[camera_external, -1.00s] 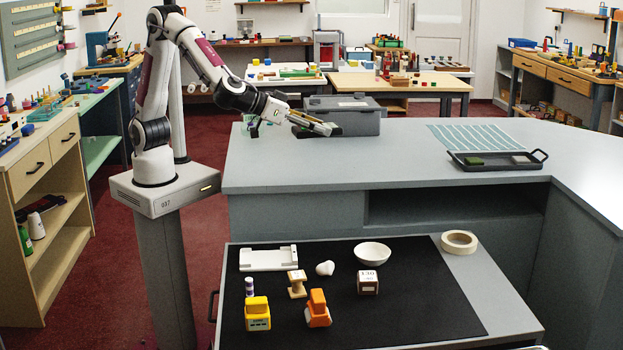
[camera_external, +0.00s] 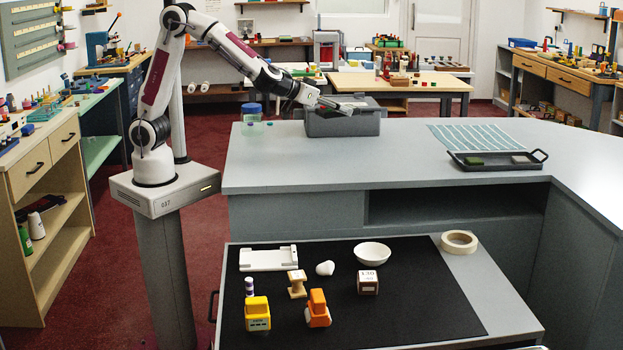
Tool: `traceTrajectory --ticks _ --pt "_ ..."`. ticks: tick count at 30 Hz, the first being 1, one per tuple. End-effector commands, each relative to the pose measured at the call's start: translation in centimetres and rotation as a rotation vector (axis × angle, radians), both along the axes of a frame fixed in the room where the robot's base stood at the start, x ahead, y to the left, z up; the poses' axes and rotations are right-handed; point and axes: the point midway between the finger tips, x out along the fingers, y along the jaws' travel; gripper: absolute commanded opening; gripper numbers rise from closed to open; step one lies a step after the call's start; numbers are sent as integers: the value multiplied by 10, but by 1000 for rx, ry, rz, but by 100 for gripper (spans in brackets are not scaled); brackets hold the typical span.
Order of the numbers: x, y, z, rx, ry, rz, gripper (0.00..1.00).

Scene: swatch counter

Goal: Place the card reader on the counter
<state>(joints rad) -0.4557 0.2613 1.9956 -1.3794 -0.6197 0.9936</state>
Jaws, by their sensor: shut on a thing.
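My gripper (camera_external: 343,106) is in front of the lid of the grey box, above the counter (camera_external: 340,160). It is shut on a small dark thing, which appears to be the card reader (camera_external: 356,104). The fingers hide much of it, and its details are too small to make out. The held thing overlaps the grey box in the picture; I cannot tell the exact gap between them.
The grey box (camera_external: 342,125) stands at the counter's back edge. A blue-lidded jar (camera_external: 251,113) stands left. A striped mat (camera_external: 470,135) and dark tray (camera_external: 497,167) are at right. The counter's middle is clear. A lower black mat (camera_external: 420,290) holds several small objects.

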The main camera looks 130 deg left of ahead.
Motion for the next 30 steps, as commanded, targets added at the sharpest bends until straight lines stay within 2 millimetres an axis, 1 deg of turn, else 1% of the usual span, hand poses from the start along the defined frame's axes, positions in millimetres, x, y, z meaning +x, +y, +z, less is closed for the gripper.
traceTrajectory --ticks 1,3,9,12,21,25,30 --pt "-6 8 1 1 1 9 17" --pt "-13 17 1 1 2 19 17" --pt "-29 38 -2 -2 8 39 17" --pt "-27 36 -15 -2 11 35 17" --pt "-26 35 -44 -2 9 34 17" --pt "-27 35 -50 -1 8 35 17" --pt "-26 35 -51 -1 6 35 17"
